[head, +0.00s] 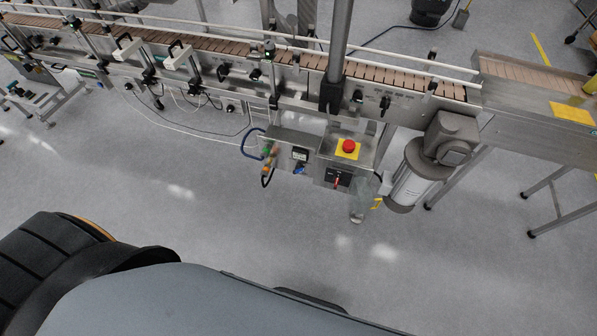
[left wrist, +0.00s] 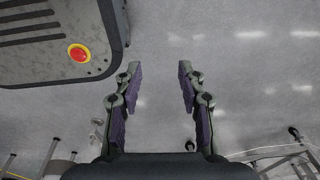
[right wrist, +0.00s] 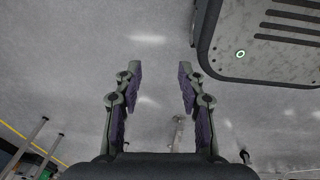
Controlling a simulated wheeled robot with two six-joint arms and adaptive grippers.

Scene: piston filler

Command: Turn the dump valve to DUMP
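I cannot tell for certain which part is the dump valve, and no DUMP label is readable. In the head view, small fittings sit below the conveyor: a blue handle (head: 299,168), a green and orange fitting (head: 267,151), and a red handle (head: 337,182) on a dark plate. My left gripper (left wrist: 155,72) is open and empty, pointing over bare floor in the left wrist view. My right gripper (right wrist: 159,72) is open and empty over the floor in the right wrist view. Neither gripper shows in the head view, and both look apart from the machine.
The conveyor (head: 405,79) runs across the top of the head view. A red emergency button (head: 348,146) on yellow sits on the steel control box. A grey motor (head: 413,178) hangs right of it. Open floor (head: 200,230) lies between my base and the machine.

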